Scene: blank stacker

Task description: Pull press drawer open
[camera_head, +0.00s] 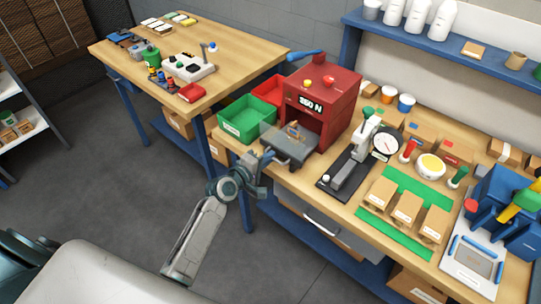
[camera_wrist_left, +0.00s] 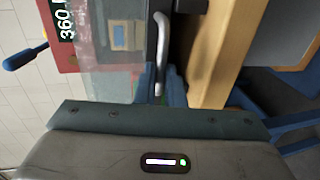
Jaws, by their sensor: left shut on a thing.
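The red press (camera_head: 330,92) stands on the wooden bench, with a lit force readout and a blue lever. Its grey drawer (camera_head: 291,151) sticks out of the front opening, with a small orange and blue thing on top. My left gripper (camera_head: 267,158) is at the drawer's front edge. In the left wrist view, my left gripper (camera_wrist_left: 159,88) is shut on the silver drawer handle (camera_wrist_left: 160,45), whose lower end runs between the fingers. My right gripper is not in view.
Green (camera_head: 246,119) and red bins stand left of the press. A black-based device with a dial (camera_head: 386,143) and cardboard boxes on a green mat (camera_head: 377,223) stand to the right. The floor (camera_head: 120,190) before the bench is clear.

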